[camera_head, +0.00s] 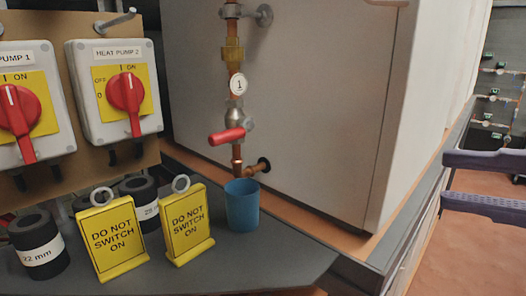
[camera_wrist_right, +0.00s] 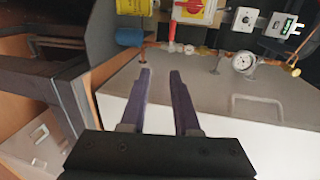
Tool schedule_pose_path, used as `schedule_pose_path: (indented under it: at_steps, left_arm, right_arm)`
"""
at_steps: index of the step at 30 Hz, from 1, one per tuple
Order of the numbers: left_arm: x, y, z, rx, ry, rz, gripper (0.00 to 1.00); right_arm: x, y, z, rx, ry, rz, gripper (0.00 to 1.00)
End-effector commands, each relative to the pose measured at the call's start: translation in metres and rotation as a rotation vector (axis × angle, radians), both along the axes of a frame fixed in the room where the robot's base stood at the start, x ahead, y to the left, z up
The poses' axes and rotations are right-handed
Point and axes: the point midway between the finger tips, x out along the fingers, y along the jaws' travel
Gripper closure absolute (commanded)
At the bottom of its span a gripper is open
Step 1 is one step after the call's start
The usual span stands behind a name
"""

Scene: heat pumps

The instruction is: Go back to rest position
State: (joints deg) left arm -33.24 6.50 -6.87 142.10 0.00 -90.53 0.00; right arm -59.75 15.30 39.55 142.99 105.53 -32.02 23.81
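My right gripper (camera_head: 446,179) is at the right edge of the head view, with its two purple fingers held apart and nothing between them. In the right wrist view the same gripper (camera_wrist_right: 160,72) shows open and empty, in front of a large white cabinet (camera_wrist_right: 205,95). It is well to the right of the bench items in the head view and touches nothing that I can see. My left gripper is not in view.
Two yellow "DO NOT SWITCH ON" tags (camera_head: 113,240) (camera_head: 187,224) and a blue cup (camera_head: 242,206) stand on the grey bench. A red-handled valve (camera_head: 227,136) is above the cup. The HEAT PUMP 2 switch (camera_head: 124,92) is at left. Orange floor shows at right.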

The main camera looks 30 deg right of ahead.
Motion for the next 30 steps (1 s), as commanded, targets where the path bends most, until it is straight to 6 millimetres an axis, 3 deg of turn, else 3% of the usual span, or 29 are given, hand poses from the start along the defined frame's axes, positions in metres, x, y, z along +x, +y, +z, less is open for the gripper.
schedule_pose_path:
  at_steps: [5, 8, 11, 15, 18, 21, 26, 29, 30]
  left_arm:
    - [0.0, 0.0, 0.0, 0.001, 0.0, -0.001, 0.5]
    - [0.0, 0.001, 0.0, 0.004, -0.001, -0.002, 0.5]
    - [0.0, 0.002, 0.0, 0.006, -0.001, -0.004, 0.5]
    - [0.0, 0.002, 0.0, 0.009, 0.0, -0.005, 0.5]
    - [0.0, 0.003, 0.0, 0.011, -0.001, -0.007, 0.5]
    - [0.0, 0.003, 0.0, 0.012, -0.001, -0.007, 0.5]
    - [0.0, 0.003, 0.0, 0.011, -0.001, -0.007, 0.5]
    - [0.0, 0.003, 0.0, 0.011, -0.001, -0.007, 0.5]
    - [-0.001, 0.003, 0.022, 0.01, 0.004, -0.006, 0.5]
  right_arm:
    - [0.0, 0.002, -0.001, -0.007, 0.002, 0.006, 0.7]
    - [-0.001, 0.014, -0.013, -0.067, 0.015, 0.06, 0.7]
    - [-0.006, 0.042, -0.041, -0.214, 0.051, 0.185, 0.7]
    - [-0.02, 0.085, -0.099, -0.529, 0.133, 0.443, 0.7]
    - [-0.032, 0.1, -0.136, -0.763, 0.202, 0.614, 0.7]
    - [-0.042, 0.102, -0.162, -0.972, 0.274, 0.746, 0.7]
    - [-0.05, 0.091, -0.182, -1.251, 0.392, 0.887, 0.7]
    - [-0.051, 0.08, -0.184, -1.404, 0.473, 0.94, 0.7]
    - [-0.053, 0.077, -0.161, -1.42, 0.486, 0.945, 0.7]
